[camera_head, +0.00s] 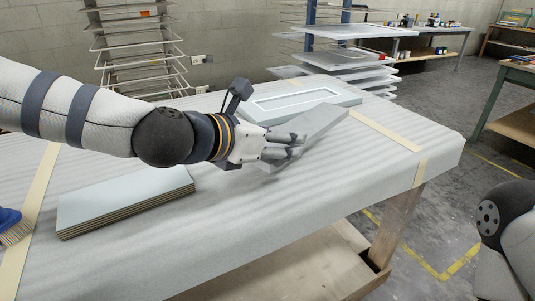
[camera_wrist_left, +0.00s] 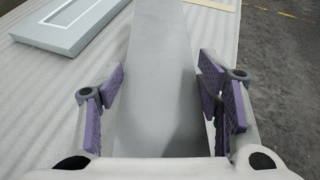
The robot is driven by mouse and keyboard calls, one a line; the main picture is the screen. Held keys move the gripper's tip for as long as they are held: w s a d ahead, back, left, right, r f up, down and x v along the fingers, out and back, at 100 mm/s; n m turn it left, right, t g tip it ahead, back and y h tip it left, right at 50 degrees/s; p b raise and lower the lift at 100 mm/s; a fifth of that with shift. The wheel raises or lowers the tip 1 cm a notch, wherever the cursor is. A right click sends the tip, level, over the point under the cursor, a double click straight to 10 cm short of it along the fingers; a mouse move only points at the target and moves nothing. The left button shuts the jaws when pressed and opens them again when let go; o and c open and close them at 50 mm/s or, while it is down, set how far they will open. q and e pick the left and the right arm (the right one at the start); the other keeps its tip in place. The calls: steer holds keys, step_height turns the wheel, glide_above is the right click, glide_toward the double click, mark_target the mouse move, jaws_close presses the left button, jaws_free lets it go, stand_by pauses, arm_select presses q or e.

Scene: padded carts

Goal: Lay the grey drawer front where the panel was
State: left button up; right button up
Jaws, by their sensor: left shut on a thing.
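The grey drawer front (camera_head: 322,124) is a long, flat, plain grey board. My left gripper (camera_head: 297,146) is shut on it across its width, over the padded cart top (camera_head: 225,225). In the left wrist view the drawer front (camera_wrist_left: 158,75) runs away between the purple finger pads of my left gripper (camera_wrist_left: 163,88). A pale blue-white framed panel (camera_head: 262,110) lies on the cart just behind it; it also shows at the upper left of the wrist view (camera_wrist_left: 72,22). I cannot tell whether the drawer front touches the padding. My right gripper is out of view.
A stack of pale boards (camera_head: 125,198) lies at the cart's front left, beside a blue brush (camera_head: 12,226). Tape strips (camera_head: 385,130) cross the padding. Racks with boards (camera_head: 340,60) stand behind. The padding at front centre and right is clear.

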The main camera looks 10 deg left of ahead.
arm_select(q)
steer(key=w+f, duration=0.2)
steer(key=shift+a+f, duration=0.3)
steer(key=f, duration=0.2)
steer(key=f+b, duration=0.1)
steer(key=shift+w+a+f, duration=0.15)
steer(key=shift+w+f, duration=0.2)
steer(key=shift+f, duration=0.05)
steer(key=shift+r, duration=0.15)
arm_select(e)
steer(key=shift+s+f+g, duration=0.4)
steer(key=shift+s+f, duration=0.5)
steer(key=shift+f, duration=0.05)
arm_select(q)
steer(key=o, duration=1.6)
steer(key=shift+s, duration=0.1)
steer(key=p+v, duration=0.2)
steer(key=v, duration=0.9)
steer(key=shift+s+r, duration=0.15)
steer(key=shift+r, duration=0.15)
steer(key=shift+s+a, duration=0.2)
steer(key=shift+s, duration=0.05)
steer(key=shift+f, duration=0.2)
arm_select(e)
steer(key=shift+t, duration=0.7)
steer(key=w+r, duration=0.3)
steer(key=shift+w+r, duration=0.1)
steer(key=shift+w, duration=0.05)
